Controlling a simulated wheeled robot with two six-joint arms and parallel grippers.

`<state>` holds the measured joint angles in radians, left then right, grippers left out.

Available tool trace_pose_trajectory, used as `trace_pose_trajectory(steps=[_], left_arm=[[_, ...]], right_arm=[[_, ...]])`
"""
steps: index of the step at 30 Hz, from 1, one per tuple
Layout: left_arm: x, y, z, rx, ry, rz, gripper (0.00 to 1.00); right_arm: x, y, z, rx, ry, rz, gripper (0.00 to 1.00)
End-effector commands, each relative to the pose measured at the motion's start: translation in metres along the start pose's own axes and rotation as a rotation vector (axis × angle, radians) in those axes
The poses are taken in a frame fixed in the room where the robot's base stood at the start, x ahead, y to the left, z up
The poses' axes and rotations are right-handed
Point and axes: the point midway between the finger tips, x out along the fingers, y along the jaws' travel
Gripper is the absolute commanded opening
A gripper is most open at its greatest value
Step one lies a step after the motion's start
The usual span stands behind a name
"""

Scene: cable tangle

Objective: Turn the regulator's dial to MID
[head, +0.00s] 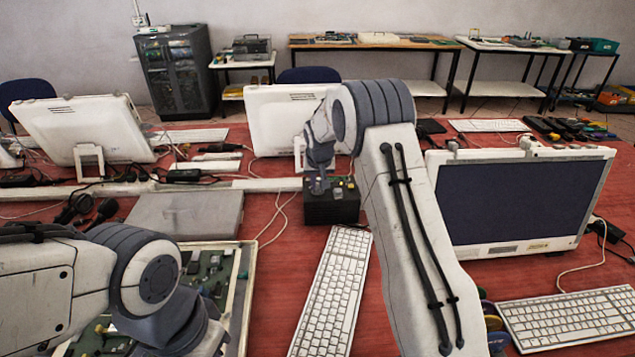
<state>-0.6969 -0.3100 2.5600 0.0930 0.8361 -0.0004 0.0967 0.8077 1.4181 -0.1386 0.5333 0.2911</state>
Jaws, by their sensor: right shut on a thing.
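The regulator (333,212) is a small black box on the red table, near the middle of the head view. Small yellowish-green parts show on its top. My right gripper (319,188) points down onto the left part of the box's top and is shut on the dial, which its fingers hide. The dial's setting and any MID mark cannot be read. My left arm comes in at the lower left, over a green circuit board; its gripper is not in view.
A white keyboard (333,290) lies in front of the regulator. A closed grey laptop (188,215) lies to its left. A monitor (522,200) stands to the right. Loose cables run over the table behind and left of the regulator.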

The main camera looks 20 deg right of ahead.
Motion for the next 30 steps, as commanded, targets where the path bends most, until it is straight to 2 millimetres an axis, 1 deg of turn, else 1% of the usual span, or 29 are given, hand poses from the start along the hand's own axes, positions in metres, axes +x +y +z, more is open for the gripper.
trace_pose_trajectory(steps=[10, 11, 12, 13, 23, 26, 29, 30], left_arm=[[0.000, 0.000, 0.000, 0.000, 0.000, 0.000, 0.00], [0.000, 0.000, 0.000, 0.000, 0.000, 0.000, 0.00], [0.000, 0.000, 0.000, 0.000, 0.000, 0.000, 0.00], [0.000, 0.000, 0.000, 0.000, 0.000, 0.000, 0.00], [0.000, 0.000, 0.000, 0.000, 0.000, 0.000, 0.00], [0.001, 0.000, 0.000, 0.000, 0.000, 0.000, 0.00], [0.003, 0.000, 0.000, 0.000, 0.000, 0.000, 0.00], [0.004, 0.000, 0.000, 0.000, 0.000, 0.000, 0.00]], right_arm=[[-0.001, 0.000, 0.000, -0.002, 0.001, -0.001, 0.00], [-0.001, 0.000, 0.000, -0.002, 0.001, -0.001, 0.25], [-0.001, 0.000, 0.000, -0.002, 0.001, -0.001, 0.40], [0.000, 0.000, 0.000, -0.002, 0.001, -0.001, 0.47], [-0.002, 0.000, 0.000, -0.002, 0.001, -0.001, 0.47], [-0.010, 0.000, -0.001, -0.002, 0.001, -0.001, 0.47], [-0.026, -0.001, -0.001, -0.002, 0.005, -0.002, 0.47], [-0.035, -0.001, -0.001, -0.003, 0.005, -0.001, 0.47]])
